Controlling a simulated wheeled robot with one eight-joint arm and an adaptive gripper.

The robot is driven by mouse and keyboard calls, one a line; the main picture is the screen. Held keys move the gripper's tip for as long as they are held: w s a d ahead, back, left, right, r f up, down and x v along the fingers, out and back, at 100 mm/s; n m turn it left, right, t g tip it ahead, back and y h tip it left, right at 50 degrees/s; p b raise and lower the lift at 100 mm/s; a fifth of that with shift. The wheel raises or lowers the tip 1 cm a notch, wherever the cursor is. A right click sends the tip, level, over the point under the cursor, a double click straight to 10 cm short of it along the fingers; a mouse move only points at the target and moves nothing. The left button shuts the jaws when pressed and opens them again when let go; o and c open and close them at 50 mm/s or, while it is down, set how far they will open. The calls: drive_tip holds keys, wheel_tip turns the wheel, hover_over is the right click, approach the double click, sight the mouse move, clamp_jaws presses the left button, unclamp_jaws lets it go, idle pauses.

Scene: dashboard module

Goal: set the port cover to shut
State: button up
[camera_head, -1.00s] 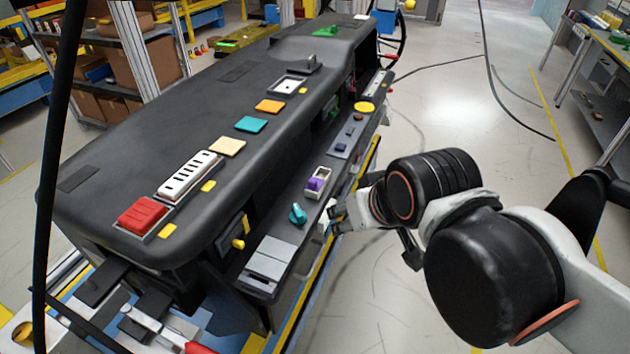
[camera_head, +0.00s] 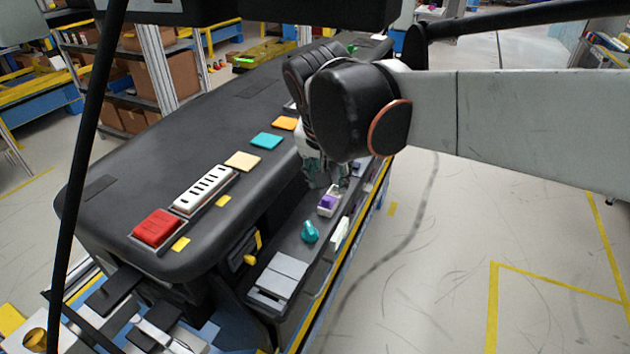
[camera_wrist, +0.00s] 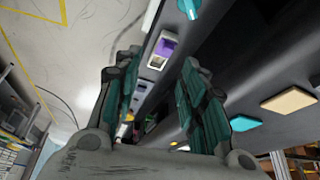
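I cannot tell for sure which part is the port cover. A purple piece (camera_head: 327,202) sits in a white frame on the dashboard's lower ledge. In the wrist view the purple piece (camera_wrist: 166,46) fills one part of the white frame (camera_wrist: 157,62), with a darker recess beside it. My gripper (camera_head: 327,176) is above the ledge, close to this frame. In the wrist view my gripper (camera_wrist: 158,72) has its two fingers apart and nothing between them. The frame lies beyond the fingertips, apart from them.
A teal knob (camera_head: 309,232), a white part (camera_head: 341,232) and a grey panel (camera_head: 283,272) are nearer on the ledge. The dashboard top (camera_head: 150,175) carries a red block (camera_head: 157,227) and coloured pads. My arm hides the far ledge. Open floor lies right.

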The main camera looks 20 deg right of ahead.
sight(326, 198)
drive_tip(key=shift+m+g+h, duration=0.3)
drive_tip(key=shift+m+h, duration=0.1)
drive_tip(key=shift+m, duration=0.5)
drive_tip(key=w+f+b, duration=0.1)
drive_tip(key=w+f, duration=0.1)
drive_tip(key=f, duration=0.2)
drive_tip(key=w+d+f+b, duration=0.1)
drive_tip(key=w+f+b, duration=0.1)
drive_tip(key=w+f, duration=0.1)
drive_tip(key=w+f+b, duration=0.2)
drive_tip(key=f, duration=0.3)
drive_tip(key=shift+w+d+f, duration=0.3)
drive_tip(key=shift+d+f, duration=0.05)
drive_tip(key=shift+f, duration=0.05)
clamp_jaws()
